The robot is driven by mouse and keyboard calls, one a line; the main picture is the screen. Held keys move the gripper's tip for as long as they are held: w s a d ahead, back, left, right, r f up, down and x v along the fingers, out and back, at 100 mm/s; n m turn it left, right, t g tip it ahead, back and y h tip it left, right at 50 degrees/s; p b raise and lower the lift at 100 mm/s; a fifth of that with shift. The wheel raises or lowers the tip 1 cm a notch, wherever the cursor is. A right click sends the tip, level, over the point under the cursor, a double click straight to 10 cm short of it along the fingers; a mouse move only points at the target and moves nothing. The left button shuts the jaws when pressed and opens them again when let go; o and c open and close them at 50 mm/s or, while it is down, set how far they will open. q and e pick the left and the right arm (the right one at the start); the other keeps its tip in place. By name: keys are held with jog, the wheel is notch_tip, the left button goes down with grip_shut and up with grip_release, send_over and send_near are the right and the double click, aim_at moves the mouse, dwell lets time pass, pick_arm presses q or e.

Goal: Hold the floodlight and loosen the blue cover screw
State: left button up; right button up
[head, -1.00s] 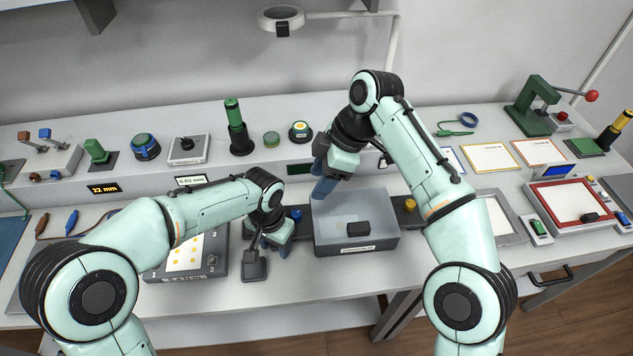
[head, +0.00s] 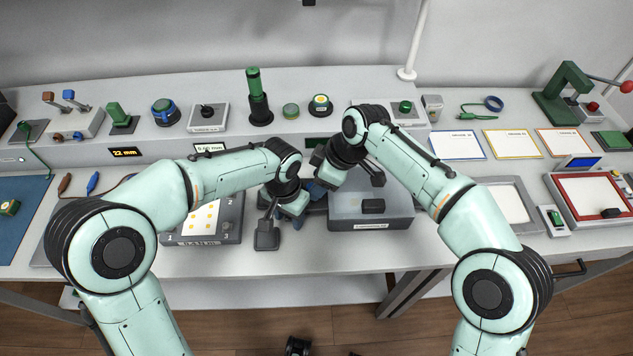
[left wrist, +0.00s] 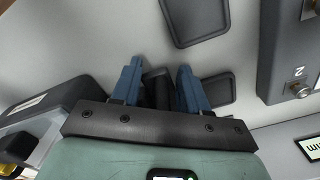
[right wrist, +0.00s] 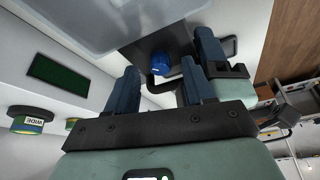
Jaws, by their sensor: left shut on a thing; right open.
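My left gripper (left wrist: 158,85) is shut on a small black part (left wrist: 157,92), seen between its blue fingers in the left wrist view; I take this to be part of the floodlight. In the right wrist view a dark grey body (right wrist: 150,40), likely the floodlight, carries the round blue cover screw (right wrist: 161,64). My right gripper (right wrist: 165,70) is open, and the screw shows between its fingers, seemingly beyond the tips; contact cannot be told. In the head view both grippers meet left of the grey box, and the arms hide the floodlight and screw.
The grey box (head: 345,206) stands close right of the grippers. A numbered panel with yellow dots (head: 195,238) lies to the left. Behind, a raised shelf holds a green cylinder (head: 255,85) and several knobs.

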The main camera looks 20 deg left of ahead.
jog(key=shift+x, duration=0.75)
grip_shut()
jog(key=shift+n, duration=0.3)
jog(key=n, duration=0.1)
jog(key=n+g, duration=0.1)
jog(key=n, duration=0.1)
jog(key=n+g, duration=0.1)
jog(key=n, duration=0.1)
jog(key=shift+w+a, duration=0.15)
jog(key=shift+w, duration=0.15)
jog(key=n, duration=0.2)
jog(key=n+g+h, duration=0.1)
jog(key=n, duration=0.2)
jog(key=shift+w+a+h, duration=0.1)
jog(key=shift+w+h, duration=0.1)
jog(key=shift+h, duration=0.1)
jog(key=shift+r+g, duration=0.1)
jog(key=shift+g, duration=0.3)
